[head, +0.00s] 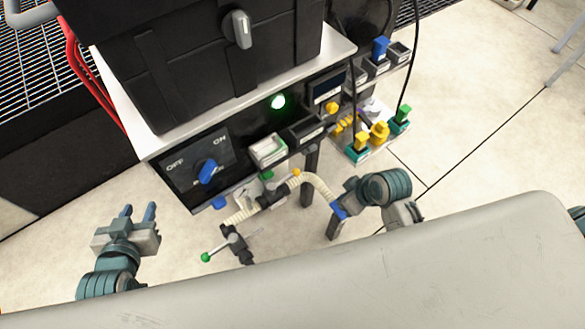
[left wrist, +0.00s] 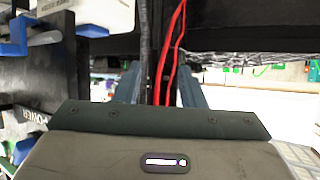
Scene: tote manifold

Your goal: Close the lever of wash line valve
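A dark valve-like fitting (head: 235,240) with a thin lever ending in a green ball (head: 206,257) sits below the front panel, near a cream ribbed hose (head: 315,182). I cannot read a label naming the wash line valve. My left gripper (head: 137,211) is open and empty, left of the green-ended lever and well apart from it. Its two fingers also show apart in the left wrist view (left wrist: 160,88), with red cables behind them. My right gripper (head: 342,204) is by the hose's right end, next to a blue part; its fingertips are unclear.
A panel with a blue OFF/ON knob (head: 207,172) and a lit green lamp (head: 278,102) stands behind. A black case (head: 200,60) rests on the white top. Bins and yellow fittings (head: 379,131) are at right. Pale floor is open at left.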

